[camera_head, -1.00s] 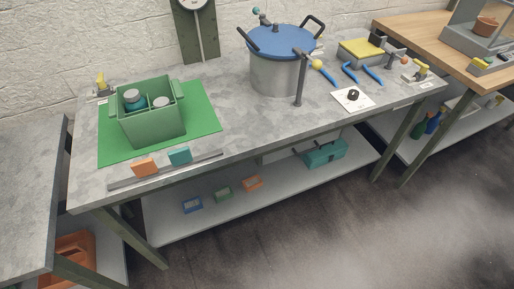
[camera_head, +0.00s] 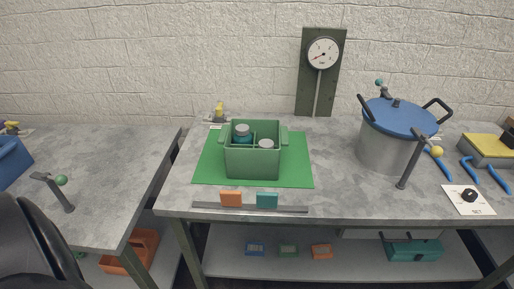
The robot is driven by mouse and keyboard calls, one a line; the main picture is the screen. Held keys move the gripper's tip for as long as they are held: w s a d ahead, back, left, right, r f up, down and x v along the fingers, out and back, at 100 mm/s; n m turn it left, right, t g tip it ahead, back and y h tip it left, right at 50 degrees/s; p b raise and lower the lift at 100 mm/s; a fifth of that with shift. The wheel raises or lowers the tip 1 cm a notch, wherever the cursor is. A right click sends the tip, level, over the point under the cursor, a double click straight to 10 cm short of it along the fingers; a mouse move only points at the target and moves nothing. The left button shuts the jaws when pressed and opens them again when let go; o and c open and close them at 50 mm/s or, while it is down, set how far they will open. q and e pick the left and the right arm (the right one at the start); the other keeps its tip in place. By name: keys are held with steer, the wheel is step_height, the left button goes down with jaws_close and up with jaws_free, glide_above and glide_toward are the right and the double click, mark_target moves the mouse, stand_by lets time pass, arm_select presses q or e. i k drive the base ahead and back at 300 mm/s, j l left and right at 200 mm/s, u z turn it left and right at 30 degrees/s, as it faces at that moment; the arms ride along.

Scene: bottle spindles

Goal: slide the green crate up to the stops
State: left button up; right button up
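The green crate (camera_head: 252,163) stands upright on a green mat (camera_head: 300,170) on the grey table. An orange block (camera_head: 231,199) and a teal block (camera_head: 267,200) sit on the rail, looking like stops. A strip of mat and table shows between the crate and these blocks. Neither gripper is in view.
A steel pot (camera_head: 384,150) with a blue lid and a post (camera_head: 409,168) stand right of the mat. A gauge board (camera_head: 320,75) leans at the wall. A gap separates the left table (camera_head: 110,170). A dark part, apparently my arm, shows at lower left.

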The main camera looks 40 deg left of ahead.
mark_target(243, 162)
steer(key=i+u, duration=0.4)
steer(key=i+l+u, duration=0.15)
steer(key=i+u, duration=0.2)
